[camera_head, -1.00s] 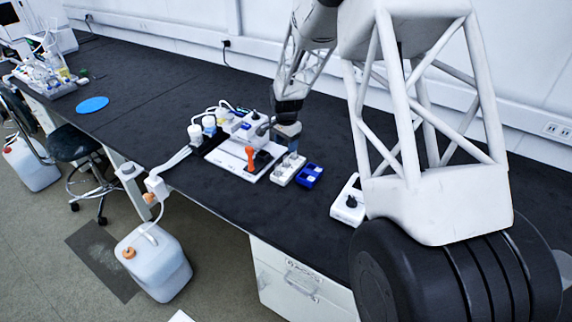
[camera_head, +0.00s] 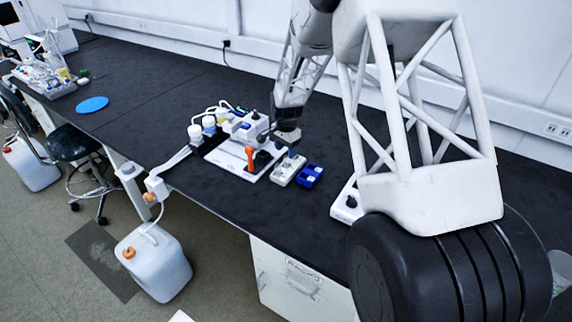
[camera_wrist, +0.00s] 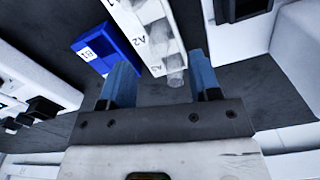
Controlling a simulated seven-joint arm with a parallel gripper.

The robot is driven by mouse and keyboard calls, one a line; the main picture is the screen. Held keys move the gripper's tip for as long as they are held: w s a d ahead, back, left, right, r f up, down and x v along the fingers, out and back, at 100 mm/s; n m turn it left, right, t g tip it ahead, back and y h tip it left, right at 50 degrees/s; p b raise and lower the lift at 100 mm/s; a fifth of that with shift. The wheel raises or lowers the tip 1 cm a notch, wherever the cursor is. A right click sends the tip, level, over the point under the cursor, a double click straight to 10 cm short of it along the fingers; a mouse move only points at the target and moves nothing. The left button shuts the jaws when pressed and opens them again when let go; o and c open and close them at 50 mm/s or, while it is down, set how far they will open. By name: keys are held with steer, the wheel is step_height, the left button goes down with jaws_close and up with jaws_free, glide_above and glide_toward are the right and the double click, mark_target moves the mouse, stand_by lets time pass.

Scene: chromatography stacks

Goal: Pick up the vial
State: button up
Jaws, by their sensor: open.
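A small clear vial (camera_wrist: 175,68) shows in the wrist view at the near end of a white rack (camera_wrist: 161,42) marked A2. It lies between my two blue fingers in the picture, closer to the right one, with no visible contact. My gripper (camera_wrist: 160,64) is open and empty. In the head view my gripper (camera_head: 291,148) is low over the back end of the white rack (camera_head: 287,170); the vial is too small or hidden to make out there.
A blue rack (camera_head: 309,175) marked B1 (camera_wrist: 91,53) stands beside the white rack. To its left is a white instrument tray (camera_head: 235,160) with an orange-handled upright part (camera_head: 250,158) and white-capped bottles (camera_head: 195,133). A white device (camera_head: 347,203) stands to the right. The bench behind is clear.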

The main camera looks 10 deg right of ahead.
mark_target(286, 157)
steer(key=shift+f, duration=2.55)
steer(key=shift+c, duration=0.2)
steer(key=c, duration=1)
